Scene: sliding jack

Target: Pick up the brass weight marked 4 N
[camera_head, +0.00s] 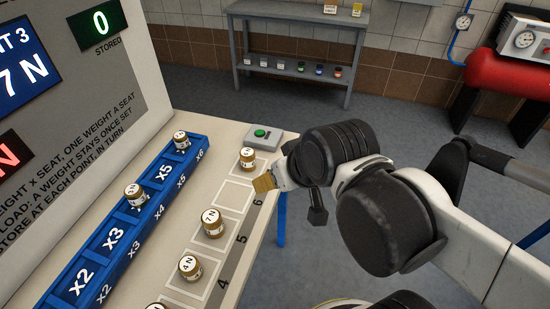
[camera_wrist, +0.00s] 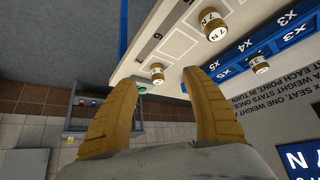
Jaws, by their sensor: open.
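The brass weight marked 4 N (camera_head: 190,266) stands upright on the pale bench in the head view, in a marked square near the lower middle. Its white top label faces up. My gripper (camera_head: 265,182) is above and to the right of it in the picture, clearly apart, near the bench's right edge. In the wrist view my gripper (camera_wrist: 157,78) shows two yellow fingers spread wide with nothing held between them.
The blue rail (camera_head: 88,272) holds two weights (camera_head: 134,193) (camera_head: 181,141). A green-button box (camera_head: 264,137) sits at the bench's far end. A panel rises at left.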

